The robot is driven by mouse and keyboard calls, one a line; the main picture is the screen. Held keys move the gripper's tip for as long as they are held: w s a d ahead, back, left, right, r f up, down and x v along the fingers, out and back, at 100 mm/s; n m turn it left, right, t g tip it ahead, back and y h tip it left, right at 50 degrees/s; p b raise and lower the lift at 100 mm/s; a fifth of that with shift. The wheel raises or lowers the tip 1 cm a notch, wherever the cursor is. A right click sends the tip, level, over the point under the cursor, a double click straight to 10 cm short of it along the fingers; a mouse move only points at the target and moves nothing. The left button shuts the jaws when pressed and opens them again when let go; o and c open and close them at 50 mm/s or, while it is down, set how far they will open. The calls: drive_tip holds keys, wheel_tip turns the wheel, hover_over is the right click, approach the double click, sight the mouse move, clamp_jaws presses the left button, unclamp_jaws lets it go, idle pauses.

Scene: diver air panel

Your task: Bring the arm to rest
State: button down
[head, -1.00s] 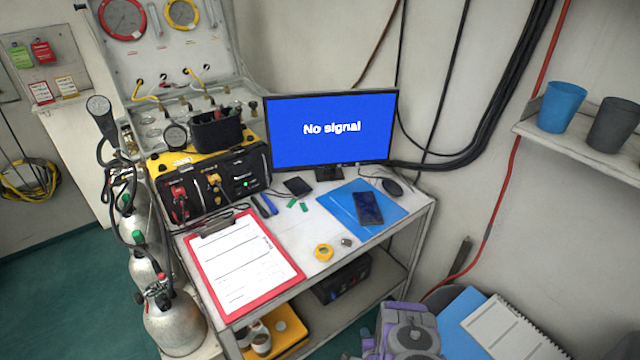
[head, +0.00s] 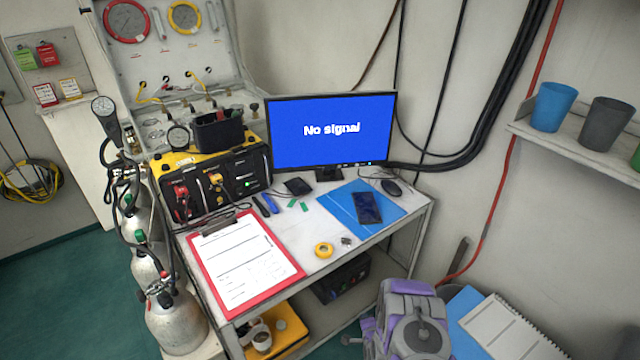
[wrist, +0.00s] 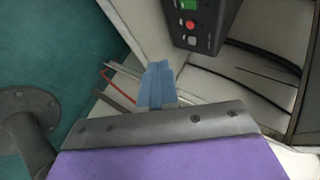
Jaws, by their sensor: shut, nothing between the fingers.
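My arm, purple and grey, is folded low at the bottom right of the head view, in front of the white cart (head: 395,245). The gripper end cannot be made out there. In the wrist view my gripper (wrist: 157,82) shows as two blue fingers lying together, shut and empty. Beyond the fingers are pale surfaces and a thin red line. A dark box (wrist: 205,22) with a red button is just above and right of the fingertips in that picture; I cannot tell the gap.
On the cart are a red clipboard (head: 242,262), a monitor (head: 331,131), a yellow-black air panel (head: 212,180) and a phone (head: 368,208). Gas cylinders (head: 176,318) stand at left. A shelf (head: 570,148) with cups is at right. Green floor is open at far left.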

drive_tip(key=w+r+n+g, duration=0.3)
drive_tip(key=r+n, duration=0.1)
drive_tip(key=r, duration=1.2)
drive_tip(key=s+a+r+n+g, duration=0.15)
drive_tip(key=s+r, duration=0.25)
drive_tip(key=r, duration=0.4)
drive_tip(key=s+r+n+g, duration=0.2)
drive_tip(key=s+r, duration=0.2)
drive_tip(key=r, duration=0.5)
drive_tip(key=s+r+n+g+h, duration=0.1)
drive_tip(key=s+r+n+g, duration=0.25)
drive_tip(key=s+r, duration=1.15)
drive_tip(key=s+r+n+g, duration=0.1)
drive_tip(key=s+r+n, duration=0.1)
drive_tip(key=s, duration=1)
drive_tip(key=s+r+n+g, duration=0.1)
drive_tip(key=s+r+g, duration=0.1)
drive_tip(key=s, duration=1)
drive_tip(key=shift+a+r+n, duration=0.4)
drive_tip(key=shift+r, duration=0.45)
